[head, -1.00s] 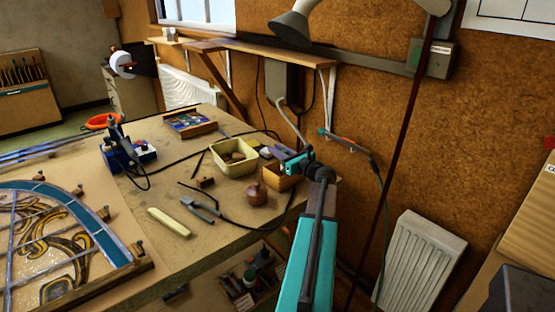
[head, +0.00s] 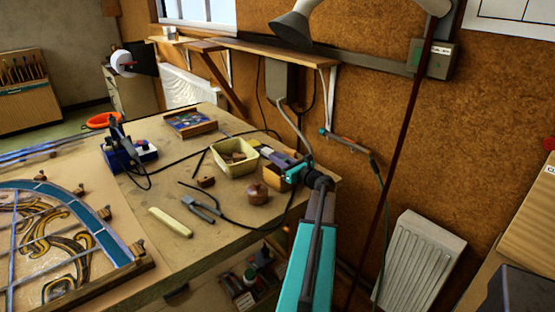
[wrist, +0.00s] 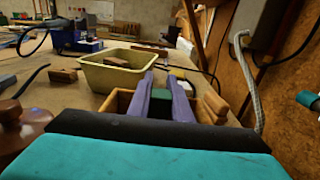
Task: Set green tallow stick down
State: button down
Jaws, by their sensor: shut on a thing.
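My gripper (wrist: 160,90) reaches over the open wooden box (wrist: 121,98) at the right back of the bench. The gripper (head: 268,152) also shows in the head view, where the stick cannot be made out and the wooden box (head: 272,181) is partly covered by the arm. I cannot tell whether the stick touches the box.
A cream tub (head: 235,163) with brown pieces stands just left of the box. The wall and shelf bracket are close behind. Bare bench shows around the pale bar.

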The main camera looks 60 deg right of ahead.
jog(key=shift+f, duration=0.15)
jog(key=c, duration=1.6)
grip_release()
jog(key=shift+r, duration=0.25)
jog(key=shift+s+a+f, duration=0.15)
jog(key=shift+s+a, duration=0.05)
jog(key=shift+s, duration=0.45)
jog(key=b+v, duration=0.2)
jog(key=v, duration=0.8)
jog(key=shift+s+b, duration=0.25)
jog(key=shift+b, duration=0.05)
jog(key=shift+a, duration=0.1)
jog(key=shift+s, duration=0.2)
